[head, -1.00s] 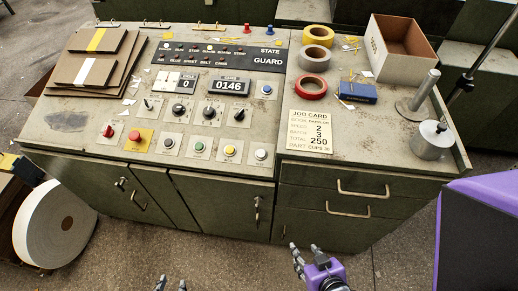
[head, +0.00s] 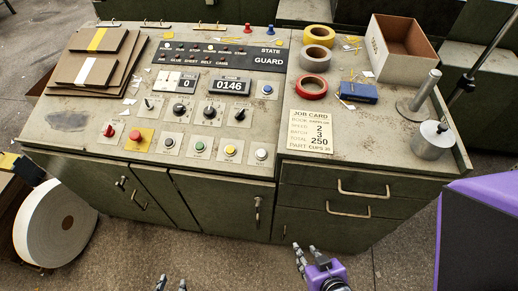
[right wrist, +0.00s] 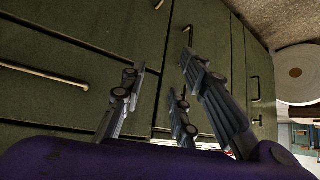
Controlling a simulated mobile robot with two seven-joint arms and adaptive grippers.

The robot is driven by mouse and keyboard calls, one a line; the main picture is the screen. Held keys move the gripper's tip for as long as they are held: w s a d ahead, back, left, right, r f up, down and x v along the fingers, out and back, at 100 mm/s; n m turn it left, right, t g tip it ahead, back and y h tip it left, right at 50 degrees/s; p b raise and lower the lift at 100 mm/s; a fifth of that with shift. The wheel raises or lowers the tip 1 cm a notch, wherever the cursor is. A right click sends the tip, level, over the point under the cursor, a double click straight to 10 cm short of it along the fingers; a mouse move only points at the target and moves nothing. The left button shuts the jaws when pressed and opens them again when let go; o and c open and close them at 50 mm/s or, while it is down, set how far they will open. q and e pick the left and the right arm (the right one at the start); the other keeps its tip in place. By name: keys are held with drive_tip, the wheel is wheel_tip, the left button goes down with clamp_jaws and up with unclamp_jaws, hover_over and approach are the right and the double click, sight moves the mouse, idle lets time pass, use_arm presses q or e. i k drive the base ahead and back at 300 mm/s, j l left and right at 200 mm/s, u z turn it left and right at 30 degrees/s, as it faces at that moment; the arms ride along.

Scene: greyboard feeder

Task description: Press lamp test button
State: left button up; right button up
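The control panel (head: 210,104) on the green cabinet's top carries several push buttons. Its front row has a red button (head: 108,131), a red mushroom button (head: 135,135) on a yellow plate, then black (head: 169,142), green (head: 199,146), yellow (head: 230,150) and white (head: 261,154) ones. A blue button (head: 267,89) sits farther back. The labels are too small to read, so I cannot tell which is lamp test. My right gripper (head: 304,248) is open and empty, low before the drawers; its fingers (right wrist: 162,72) show apart in the right wrist view. My left gripper (head: 172,284) shows only spread fingertips.
Drawer handles (head: 348,209) and door handles (head: 257,214) stick out from the cabinet front. A job card (head: 310,131), tape rolls (head: 312,87), a blue box (head: 357,92) and an open carton (head: 400,45) lie on the right. A white roll (head: 54,224) stands left.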

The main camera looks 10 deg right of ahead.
sight(261, 153)
drive_tip(key=j+z, duration=0.2)
drive_tip(key=z, duration=0.3)
drive_tip(key=j+z, duration=0.2)
drive_tip(key=z, duration=0.25)
drive_tip(key=j+z, duration=0.2)
drive_tip(key=z, duration=0.3)
drive_tip(key=k+j+z, duration=0.15)
drive_tip(key=j, duration=0.2)
drive_tip(key=k+j+z, duration=0.15)
drive_tip(key=j, duration=0.15)
drive_tip(key=k+j+z, duration=0.15)
drive_tip(key=j, duration=0.2)
drive_tip(key=k+j, duration=0.15)
drive_tip(key=j, duration=0.15)
drive_tip(key=k+j, duration=0.15)
drive_tip(key=j, duration=0.15)
